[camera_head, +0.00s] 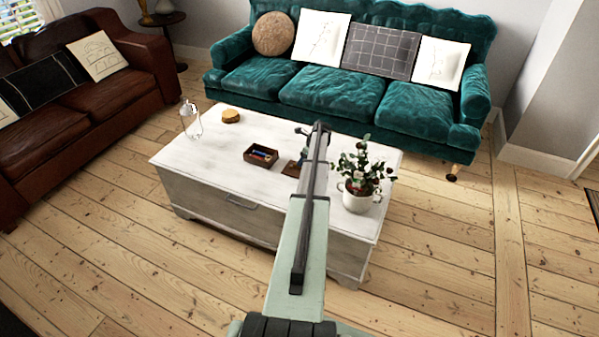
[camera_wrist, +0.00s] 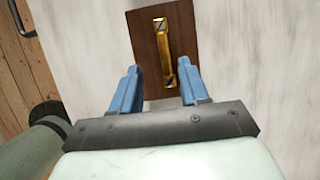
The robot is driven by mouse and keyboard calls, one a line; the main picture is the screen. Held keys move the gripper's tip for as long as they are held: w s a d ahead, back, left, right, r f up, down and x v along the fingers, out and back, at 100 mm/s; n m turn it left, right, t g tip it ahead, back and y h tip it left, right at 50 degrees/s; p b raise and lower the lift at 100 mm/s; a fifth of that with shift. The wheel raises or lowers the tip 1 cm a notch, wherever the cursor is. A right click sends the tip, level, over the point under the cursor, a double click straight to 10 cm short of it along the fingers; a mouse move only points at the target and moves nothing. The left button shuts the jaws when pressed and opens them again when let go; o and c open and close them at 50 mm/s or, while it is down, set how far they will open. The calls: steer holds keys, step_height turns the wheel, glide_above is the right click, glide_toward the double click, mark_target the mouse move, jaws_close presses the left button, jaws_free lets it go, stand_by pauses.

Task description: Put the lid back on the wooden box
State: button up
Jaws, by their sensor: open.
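The lid (camera_wrist: 149,62) is a dark brown wooden plate with a brass bar handle (camera_wrist: 163,50). It lies flat on the white table, and in the head view the lid (camera_head: 291,169) is partly hidden behind my arm. The wooden box (camera_head: 261,146) stands open to the left of the lid, with several small coloured things inside. My gripper (camera_wrist: 158,92) is open over the near part of the lid, one blue finger on each side of the handle's near end. I cannot tell whether the fingers touch the lid. The fingertips are hard to make out in the head view.
The white table (camera_head: 200,165) also bears a glass bottle (camera_head: 190,119) and a round wooden piece (camera_head: 231,116) at the left. A potted plant (camera_head: 360,197) stands close to the right of my arm. The table's front left is clear.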

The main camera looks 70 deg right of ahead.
mark_target(299, 169)
steer(key=x, duration=0.4)
steer(key=shift+s+d, duration=0.1)
steer(key=shift+d, duration=0.3)
steer(key=shift+w+f, duration=0.2)
steer(key=shift+f, duration=0.3)
jaws_close()
